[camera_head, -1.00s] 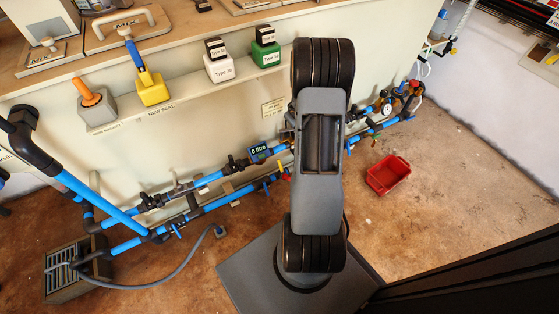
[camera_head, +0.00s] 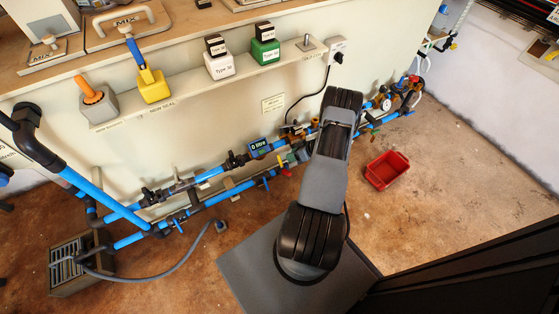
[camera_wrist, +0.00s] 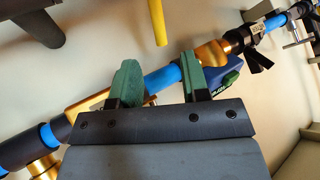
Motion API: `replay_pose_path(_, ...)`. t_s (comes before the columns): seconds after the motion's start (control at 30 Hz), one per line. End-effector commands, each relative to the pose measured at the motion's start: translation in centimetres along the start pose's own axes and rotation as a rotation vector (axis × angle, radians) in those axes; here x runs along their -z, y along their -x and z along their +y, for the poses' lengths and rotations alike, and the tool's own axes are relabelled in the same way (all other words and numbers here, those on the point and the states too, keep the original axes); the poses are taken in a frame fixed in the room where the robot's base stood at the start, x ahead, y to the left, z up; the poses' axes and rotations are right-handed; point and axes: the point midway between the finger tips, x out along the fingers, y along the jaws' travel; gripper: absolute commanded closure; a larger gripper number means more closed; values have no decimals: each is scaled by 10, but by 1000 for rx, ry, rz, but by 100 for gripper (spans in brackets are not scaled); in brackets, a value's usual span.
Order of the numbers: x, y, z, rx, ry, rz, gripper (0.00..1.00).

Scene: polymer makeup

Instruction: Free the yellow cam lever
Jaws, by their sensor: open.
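A yellow bar (camera_wrist: 158,22), which looks like the yellow cam lever, comes in from the top edge of the wrist view; its far end is out of frame. My gripper (camera_wrist: 160,78) is open, with green finger pads apart below the bar. A blue pipe (camera_wrist: 163,78) runs slantwise past the pads, with a brass coupling (camera_wrist: 211,53) just right of them. I cannot tell whether the pads touch the pipe. The bar stands apart from the pads in the picture. In the head view my arm partly hides this stretch, and I cannot make out the lever clearly.
Blue pipes (camera_head: 203,207) with black valves run along the bench wall, near a flow display (camera_head: 260,147). A red crate (camera_head: 388,170) stands on the floor at right, with bare floor around it. A grey hose (camera_head: 175,270) and a drain box (camera_head: 72,284) lie at left.

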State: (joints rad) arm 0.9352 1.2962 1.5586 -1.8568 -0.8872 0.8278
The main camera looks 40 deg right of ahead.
Motion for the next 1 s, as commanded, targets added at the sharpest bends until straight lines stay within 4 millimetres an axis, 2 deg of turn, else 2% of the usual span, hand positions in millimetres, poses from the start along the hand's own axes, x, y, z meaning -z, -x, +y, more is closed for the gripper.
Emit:
replay_pose_path(0.03, -2, -14, 0, 3, 3, -2, 58)
replay_pose_path(0.1, -2, -28, 1, 2, 3, -2, 58)
replay_pose_path(0.4, -1, -72, 1, -1, 2, -1, 58)
replay_pose_path(0.63, 0, -87, 1, -3, 2, -1, 58)
replay_pose_path(1.0, 0, -89, 0, -3, 2, -1, 59)
